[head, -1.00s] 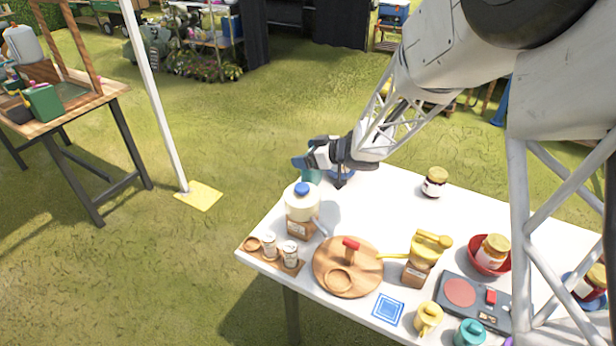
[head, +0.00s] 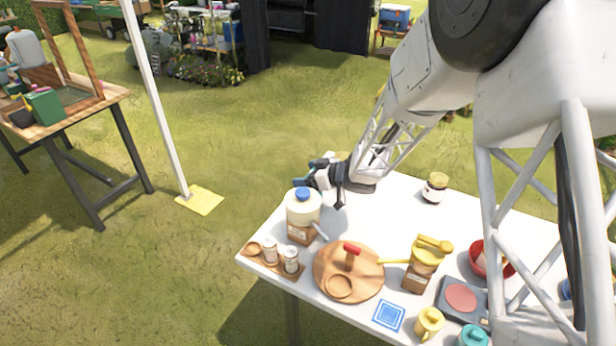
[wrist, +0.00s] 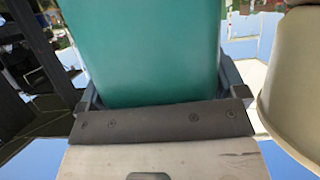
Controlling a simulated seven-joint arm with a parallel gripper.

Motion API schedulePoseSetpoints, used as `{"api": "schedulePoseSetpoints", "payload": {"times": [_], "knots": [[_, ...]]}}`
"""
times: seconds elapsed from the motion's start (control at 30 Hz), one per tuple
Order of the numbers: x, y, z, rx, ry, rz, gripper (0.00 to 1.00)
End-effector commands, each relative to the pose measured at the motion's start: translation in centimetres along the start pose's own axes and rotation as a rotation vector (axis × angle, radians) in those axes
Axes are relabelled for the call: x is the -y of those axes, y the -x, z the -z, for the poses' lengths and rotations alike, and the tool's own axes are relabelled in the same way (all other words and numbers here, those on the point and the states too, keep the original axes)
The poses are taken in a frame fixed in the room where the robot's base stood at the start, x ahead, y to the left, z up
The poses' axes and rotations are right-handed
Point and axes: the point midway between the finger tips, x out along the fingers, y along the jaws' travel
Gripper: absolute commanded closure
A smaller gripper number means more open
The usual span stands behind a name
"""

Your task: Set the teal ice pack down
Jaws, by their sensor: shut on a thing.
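The teal ice pack (wrist: 152,50) fills the upper middle of the wrist view as a smooth teal block. My gripper (wrist: 160,88) is shut on it, with a dark finger along each side. In the head view my gripper (head: 318,181) is at the far left part of the white table (head: 395,215), just behind the jug with a blue lid. The pack is mostly hidden there by the jug and gripper, and I cannot tell whether it touches the table.
A round wooden board (head: 350,285), a yellow-topped grinder (head: 422,262) and a jar (head: 434,187) are nearby. White tabletop right of my gripper is clear.

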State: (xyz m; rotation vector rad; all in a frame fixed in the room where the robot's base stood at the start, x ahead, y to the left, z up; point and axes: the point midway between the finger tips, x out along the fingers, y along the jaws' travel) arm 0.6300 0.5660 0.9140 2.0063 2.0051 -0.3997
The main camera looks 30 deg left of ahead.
Motion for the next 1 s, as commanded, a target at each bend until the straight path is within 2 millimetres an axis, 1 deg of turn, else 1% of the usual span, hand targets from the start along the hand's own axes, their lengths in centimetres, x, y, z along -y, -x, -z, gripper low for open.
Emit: {"api": "schedulePoseSetpoints", "payload": {"times": [0.1, 0.57, 0.6, 0.63, 1.0], "knots": [[-0.03, -0.25, -0.54, -0.001, 0.001, 0.000, 0.64], [-0.02, -0.39, -0.89, -0.001, 0.001, 0.000, 0.64], [-0.01, -0.38, -0.90, 0.000, 0.001, 0.000, 0.04], [0.00, -0.38, -0.89, 0.000, 0.001, 0.000, 0.00], [-0.01, -0.25, -0.58, -0.001, 0.001, 0.000, 0.00]]}}
